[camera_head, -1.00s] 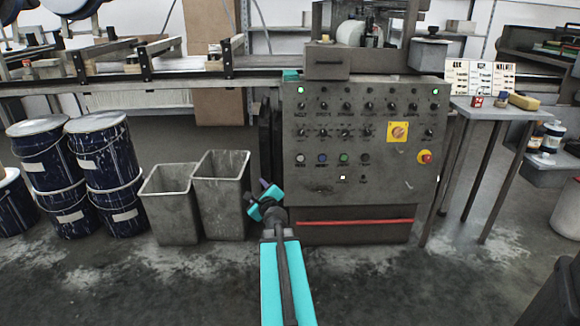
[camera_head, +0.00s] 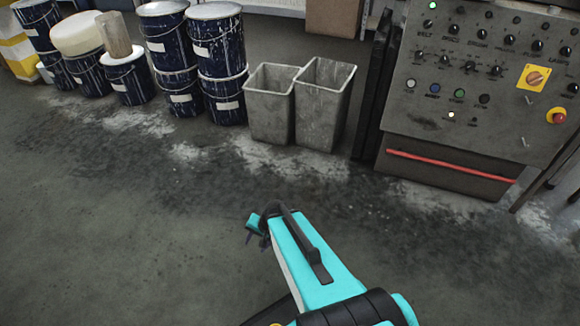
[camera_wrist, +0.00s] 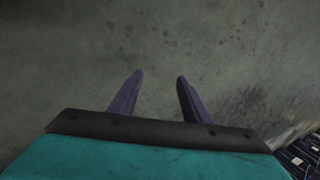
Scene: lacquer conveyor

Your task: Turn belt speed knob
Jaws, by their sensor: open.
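The control panel (camera_head: 478,100) stands at the upper right in the head view, with rows of small dark knobs and lit buttons. A knob marked BELT (camera_head: 428,24) seems to be at the left end of its top knob row; the lettering is small. My gripper shows in the wrist view (camera_wrist: 158,88) with its two purple fingers apart and nothing between them. It hangs over bare floor, well away from the panel. In the head view my teal arm hides most of the gripper.
Two grey bins (camera_head: 322,100) stand left of the panel. Stacked dark blue paint cans (camera_head: 217,65) stand further left. A yellow plate with a rotary switch (camera_head: 533,77) and a red stop button (camera_head: 556,116) are on the panel's right. The floor in front is clear.

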